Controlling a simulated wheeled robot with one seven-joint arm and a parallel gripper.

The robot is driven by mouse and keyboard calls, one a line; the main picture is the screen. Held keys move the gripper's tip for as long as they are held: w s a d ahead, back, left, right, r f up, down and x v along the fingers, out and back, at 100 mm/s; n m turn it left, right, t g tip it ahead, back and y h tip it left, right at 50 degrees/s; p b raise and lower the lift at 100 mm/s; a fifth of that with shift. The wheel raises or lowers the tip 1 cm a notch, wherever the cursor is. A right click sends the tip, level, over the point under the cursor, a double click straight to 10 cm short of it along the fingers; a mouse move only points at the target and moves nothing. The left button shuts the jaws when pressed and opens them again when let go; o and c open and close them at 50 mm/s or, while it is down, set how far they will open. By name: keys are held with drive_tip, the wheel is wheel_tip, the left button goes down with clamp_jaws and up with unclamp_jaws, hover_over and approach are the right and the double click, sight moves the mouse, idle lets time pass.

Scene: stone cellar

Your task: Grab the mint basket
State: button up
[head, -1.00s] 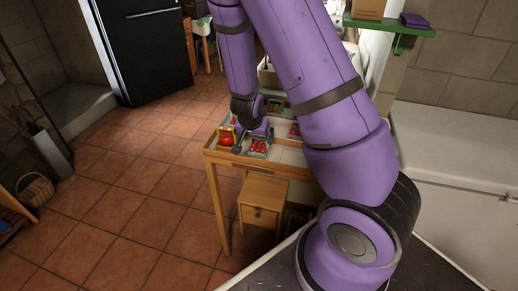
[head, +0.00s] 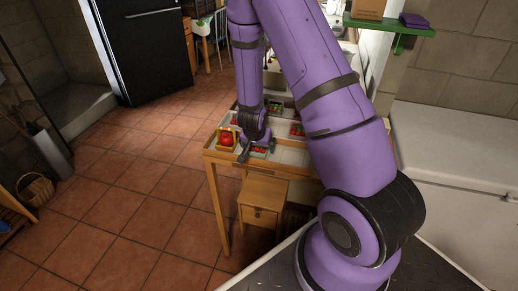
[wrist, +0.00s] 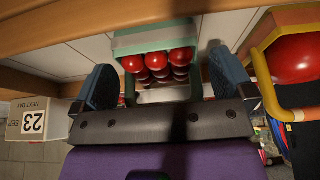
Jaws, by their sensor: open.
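The mint basket (wrist: 150,38) holds several red balls and shows in the wrist view, upper middle, beyond and between my fingers. In the head view it (head: 258,155) stands on the wooden table, partly hidden by my gripper. My gripper (wrist: 165,80) is open, one blue-grey finger on each side of the basket's width in the picture. I cannot tell whether either finger touches it. In the head view my gripper (head: 252,150) is right over the basket.
A yellow-handled basket (wrist: 265,45) with a large red fruit stands close beside the right finger. The wooden table (head: 215,156) holds other small containers farther back.

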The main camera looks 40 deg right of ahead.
drive_tip(key=shift+w+d+f, duration=0.15)
drive_tip(key=shift+f, duration=0.4)
drive_tip(key=shift+c, duration=0.2)
drive_tip(key=c, duration=0.8)
drive_tip(key=shift+c, duration=0.2)
drive_tip(key=shift+r, duration=0.2)
